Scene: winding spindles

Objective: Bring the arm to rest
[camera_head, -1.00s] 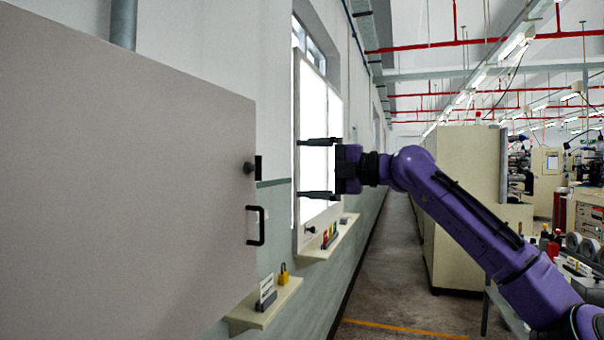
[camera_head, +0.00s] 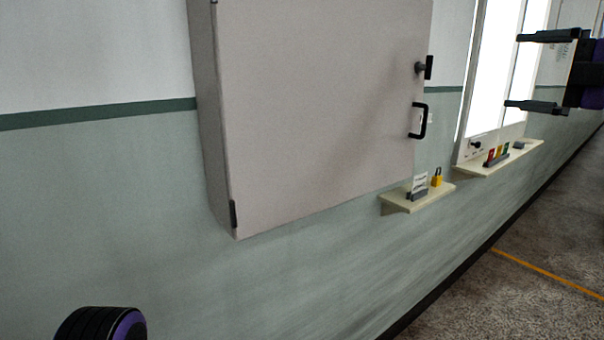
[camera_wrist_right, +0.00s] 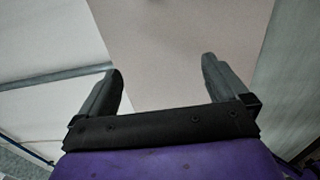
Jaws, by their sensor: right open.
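My right gripper (camera_head: 514,71) is at the upper right of the head view, with its two black fingers spread and nothing between them. It stands in front of a bright white panel (camera_head: 492,70) on the wall. In the right wrist view the same gripper (camera_wrist_right: 162,68) shows its fingers apart and empty, facing a plain pale surface (camera_wrist_right: 180,40). My left gripper is not in view. A round black and purple part of mine shows at the bottom left of the head view.
A grey wall cabinet (camera_head: 320,100) with a black handle (camera_head: 418,121) hangs in the middle, door shut. A small shelf (camera_head: 440,195) holds a card and a yellow padlock (camera_head: 437,178). A second shelf (camera_head: 515,157) holds small coloured items. Free floor (camera_head: 520,290) lies at lower right.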

